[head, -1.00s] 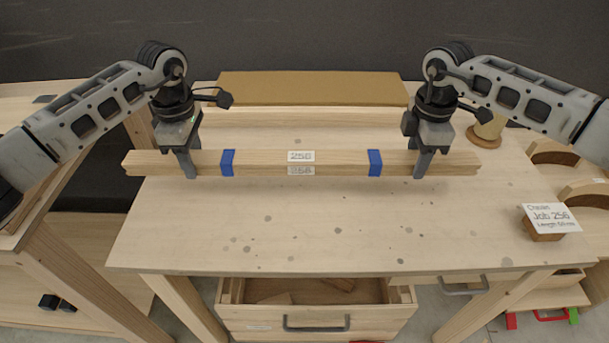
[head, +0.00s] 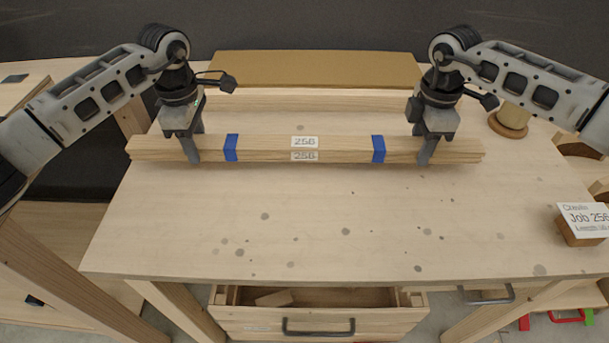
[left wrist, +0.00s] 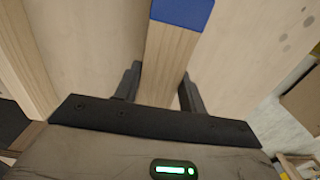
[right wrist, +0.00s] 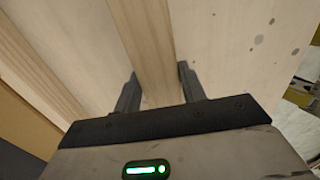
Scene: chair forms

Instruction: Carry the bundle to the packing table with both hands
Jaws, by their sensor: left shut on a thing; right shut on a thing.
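The bundle (head: 340,149) is a set of long wooden strips with two blue bands and white labels reading 256. It lies level across the head view, above or on the pale wooden table (head: 300,225); I cannot tell if it touches the top. My left gripper (head: 194,152) is shut on the bundle outside the left blue band. In the left wrist view the wood (left wrist: 168,62) runs between both fingers, with a blue band beyond. My right gripper (head: 428,150) is shut on the bundle outside the right band. In the right wrist view the wood (right wrist: 146,50) lies between its fingers.
A brown board (head: 315,69) and a pale wooden strip lie behind the bundle. A round wooden spool (head: 510,120) stands at the back right. A job card on a block (head: 582,222) sits at the right. An open drawer (head: 310,310) is below the front edge. The front tabletop is clear.

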